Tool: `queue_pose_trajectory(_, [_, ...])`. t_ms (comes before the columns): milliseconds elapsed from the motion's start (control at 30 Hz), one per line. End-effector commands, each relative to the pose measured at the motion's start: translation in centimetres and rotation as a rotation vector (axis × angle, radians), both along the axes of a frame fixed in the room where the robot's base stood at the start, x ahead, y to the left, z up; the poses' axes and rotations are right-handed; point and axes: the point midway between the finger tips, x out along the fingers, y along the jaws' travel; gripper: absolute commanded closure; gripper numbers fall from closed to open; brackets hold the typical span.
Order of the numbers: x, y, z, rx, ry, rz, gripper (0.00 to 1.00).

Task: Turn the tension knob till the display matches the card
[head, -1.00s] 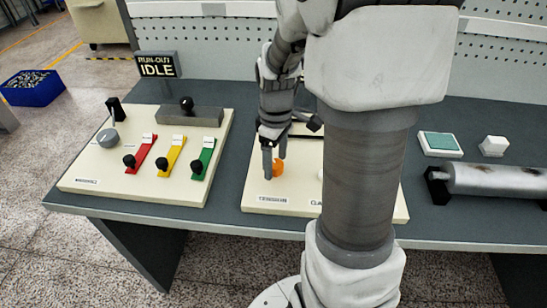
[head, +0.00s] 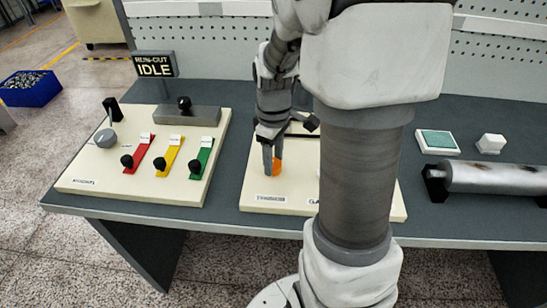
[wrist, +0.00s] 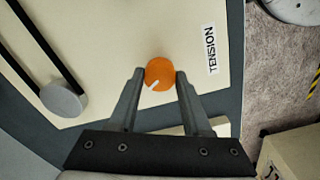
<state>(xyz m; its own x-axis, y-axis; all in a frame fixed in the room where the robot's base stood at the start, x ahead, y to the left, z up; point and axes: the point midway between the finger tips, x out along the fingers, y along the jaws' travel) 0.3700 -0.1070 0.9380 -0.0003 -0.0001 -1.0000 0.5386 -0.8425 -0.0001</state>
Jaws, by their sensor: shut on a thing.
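The orange tension knob (head: 277,169) sits on the cream panel (head: 250,190) in the middle of the bench. In the wrist view the knob (wrist: 160,72) has a white pointer line aimed toward the lower left of the picture. My gripper (head: 272,170) points down at the knob; in the wrist view my gripper (wrist: 159,75) has one finger on each side of it, shut on it. The label TENSION (wrist: 211,49) is beside the knob. I cannot make out a tension reading or the card; my arm hides part of the panel.
A grey round part (wrist: 64,100) with dark bands lies near the knob. On the left, another panel (head: 75,183) carries red, yellow and green levers below an IDLE sign (head: 155,66). A metal roller (head: 490,178) lies on the right. Bare bench (head: 225,195) shows between the panels.

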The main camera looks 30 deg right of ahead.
Motion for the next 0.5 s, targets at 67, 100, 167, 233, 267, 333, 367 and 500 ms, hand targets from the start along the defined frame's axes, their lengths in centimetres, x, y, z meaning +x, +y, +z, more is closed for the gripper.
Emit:
queue_pose_trajectory(67, [0.01,0.0,0.09,0.0,0.0,-0.029,1.0])
queue_pose_trajectory(100, [0.01,-0.01,0.1,0.0,0.0,-0.049,1.0])
queue_pose_trajectory(167, [0.01,-0.01,0.12,0.0,0.0,-0.085,1.0])
queue_pose_trajectory(233, [0.01,0.01,0.14,0.0,0.0,-0.135,1.0])
queue_pose_trajectory(267, [0.01,0.02,0.14,0.0,0.0,-0.158,1.0])
queue_pose_trajectory(333, [0.01,0.03,0.15,0.0,0.0,-0.218,1.0])
queue_pose_trajectory(367, [0.02,0.02,0.15,0.0,0.0,-0.246,1.0])
queue_pose_trajectory(500, [0.03,0.02,0.15,0.0,0.0,-0.379,1.0])
